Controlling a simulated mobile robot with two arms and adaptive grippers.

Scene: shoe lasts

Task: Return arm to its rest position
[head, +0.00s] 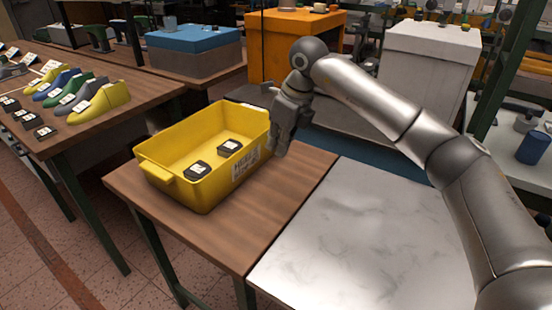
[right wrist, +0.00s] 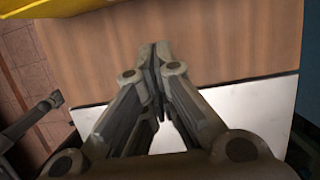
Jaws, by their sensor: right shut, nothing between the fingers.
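My right arm comes in from the right in the head view. Its gripper (head: 281,140) hangs beside the right end of the yellow crate (head: 190,132), above the brown wooden table (head: 262,215). In the right wrist view the fingers (right wrist: 155,62) are shut together with nothing between them. The wooden tabletop (right wrist: 225,50) and a strip of the pale top fill the view below them. The yellow crate's edge (right wrist: 40,7) shows at the upper left. My left gripper is not seen in the head view.
Two small dark labelled boxes (head: 197,170) lie in the crate. A marble-topped surface (head: 345,235) adjoins the wooden table and is bare. Several coloured shoe lasts (head: 105,102) stand on the left table. An orange cabinet (head: 270,50) and a white cabinet (head: 430,75) stand behind.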

